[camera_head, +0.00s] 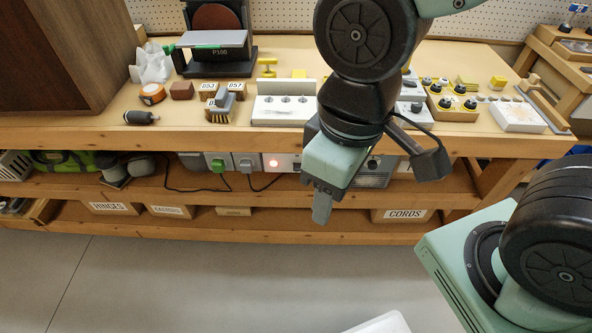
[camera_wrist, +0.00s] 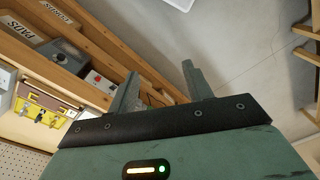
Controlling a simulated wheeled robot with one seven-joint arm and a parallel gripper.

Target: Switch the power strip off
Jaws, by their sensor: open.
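The power strip (camera_head: 291,163) runs along the shelf just under the bench top in the head view. A green plug (camera_head: 217,164) and a grey plug (camera_head: 244,163) sit to the left of the light, with black cords hanging down. My gripper (camera_head: 322,208) points down in front of the shelf, right of the red light and apart from it, and hides part of the strip's right side. In the wrist view my gripper (camera_wrist: 160,83) has its fingers apart with nothing between them.
The bench top (camera_head: 185,133) overhangs the shelf and holds numbered blocks, a brush and a white block with holes. Labelled boxes such as CORDS (camera_head: 405,214) fill the lower shelf. A grey box with a knob (camera_wrist: 62,55) shows in the wrist view. The floor (camera_head: 200,280) in front is mostly clear.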

